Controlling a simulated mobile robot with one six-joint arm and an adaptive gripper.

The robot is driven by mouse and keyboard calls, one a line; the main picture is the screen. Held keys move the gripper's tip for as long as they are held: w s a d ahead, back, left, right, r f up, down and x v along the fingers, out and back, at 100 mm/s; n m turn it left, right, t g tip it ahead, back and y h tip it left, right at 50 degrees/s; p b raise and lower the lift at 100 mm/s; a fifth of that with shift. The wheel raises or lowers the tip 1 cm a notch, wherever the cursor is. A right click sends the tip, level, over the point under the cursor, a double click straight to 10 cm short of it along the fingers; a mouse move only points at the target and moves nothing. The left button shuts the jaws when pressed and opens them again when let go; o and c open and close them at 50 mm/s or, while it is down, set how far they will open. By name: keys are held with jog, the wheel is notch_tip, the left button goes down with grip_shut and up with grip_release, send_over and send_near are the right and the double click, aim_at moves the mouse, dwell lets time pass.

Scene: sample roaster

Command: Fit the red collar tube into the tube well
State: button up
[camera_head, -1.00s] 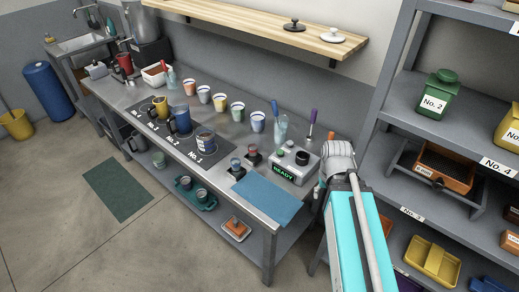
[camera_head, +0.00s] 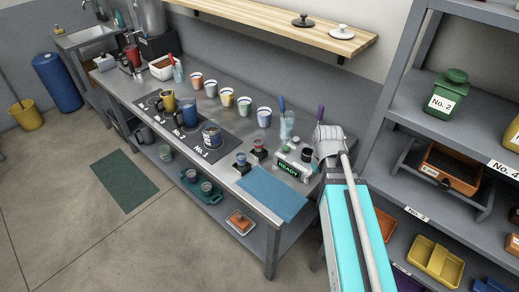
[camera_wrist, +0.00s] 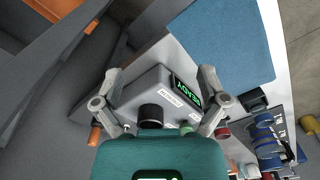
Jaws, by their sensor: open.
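A small piece with a reddish top (camera_head: 258,146) on a dark base stands on the bench left of the grey READY box (camera_head: 293,165); it may be the red collar tube. A similar piece with a bluish top (camera_head: 241,158) stands beside it. In the wrist view, the READY box (camera_wrist: 160,84) is under my gripper (camera_wrist: 160,73), with its black round part (camera_wrist: 151,115) near my teal gripper body. I cannot tell which part is the tube well. My gripper's fingers are spread apart with nothing held between them. In the head view my arm hides the fingers.
A blue mat (camera_head: 270,192) lies at the bench's front right corner. A clear beaker (camera_head: 287,127) stands behind the box. Grey shelving (camera_head: 400,165) rises close to my arm's right.

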jog(key=w+a+r+n+p, duration=0.3)
jog(key=w+a+n, duration=0.65)
jog(key=w, duration=0.35)
jog(key=n+p, duration=0.2)
jog(key=n, duration=1)
send_near(259, 147)
jog(key=shift+w+r, duration=1)
jog(key=shift+w, duration=0.25)
jog(key=shift+d, duration=0.1)
notch_tip(259, 147, down, 9)
jog(key=b, duration=0.8)
jog(key=shift+r+b, duration=0.15)
jog(key=shift+b, duration=0.15)
jog(key=f+b, duration=0.3)
jog(key=shift+s+a+f, duration=0.2)
jog(key=shift+s+a, duration=0.05)
jog(key=shift+s, duration=0.05)
jog(key=shift+f+b, duration=0.9)
jog(key=shift+b, duration=0.2)
